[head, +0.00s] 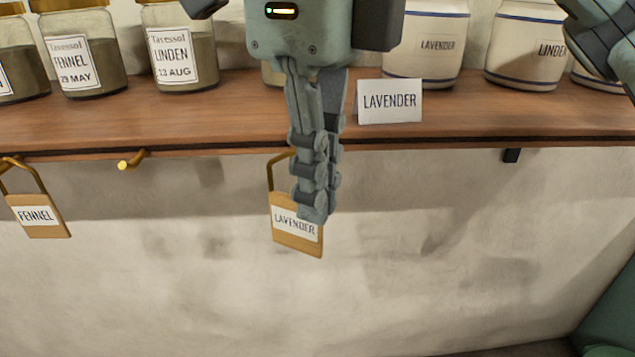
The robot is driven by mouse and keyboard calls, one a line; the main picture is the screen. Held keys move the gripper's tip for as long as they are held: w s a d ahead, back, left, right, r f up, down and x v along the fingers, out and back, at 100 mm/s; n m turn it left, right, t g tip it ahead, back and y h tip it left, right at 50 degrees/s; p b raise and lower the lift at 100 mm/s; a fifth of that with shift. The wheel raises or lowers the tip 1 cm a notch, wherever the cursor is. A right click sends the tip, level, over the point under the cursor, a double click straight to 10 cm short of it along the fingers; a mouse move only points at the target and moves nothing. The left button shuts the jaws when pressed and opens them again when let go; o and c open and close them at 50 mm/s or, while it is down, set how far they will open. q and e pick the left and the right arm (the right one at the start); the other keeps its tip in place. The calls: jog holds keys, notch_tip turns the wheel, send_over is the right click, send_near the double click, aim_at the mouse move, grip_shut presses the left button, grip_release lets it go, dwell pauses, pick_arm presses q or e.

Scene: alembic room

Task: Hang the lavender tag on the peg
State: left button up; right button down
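The lavender tag (298,241) is a tan plate with a white LAVENDER label and a brass loop, hanging slightly tilted below the shelf edge. My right gripper (313,212) points down in front of the shelf, its fingers closed together at the tag's upper part. It appears shut on the tag, covering part of the label and the right side of the loop. A bare brass peg (131,160) sticks out under the shelf to the left. Whether a peg passes through the lavender loop is hidden behind the fingers. My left gripper is not clearly in view.
A fennel tag (38,216) hangs at the far left. The wooden shelf (225,115) carries glass jars at left, white jars at right and a LAVENDER card (390,102) beside my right gripper. A dark bracket (511,155) is under the shelf.

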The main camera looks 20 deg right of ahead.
jog(key=shift+w+d+f+b, duration=0.1)
jog(key=shift+w+d+b, duration=0.1)
jog(key=shift+w, duration=0.5)
jog(key=shift+w+d+b, duration=0.1)
jog(key=shift+w+d, duration=0.1)
jog(key=shift+w, duration=0.45)
jog(key=shift+w+d+f+b, duration=0.15)
jog(key=shift+w+f+b, duration=0.2)
jog(key=shift+w+f, duration=0.1)
jog(key=shift+w+f+b, duration=0.15)
jog(key=shift+b, duration=0.15)
dwell(0.6)
dwell(0.4)
jog(key=c, duration=1.6)
grip_release()
jog(key=shift+c, duration=0.2)
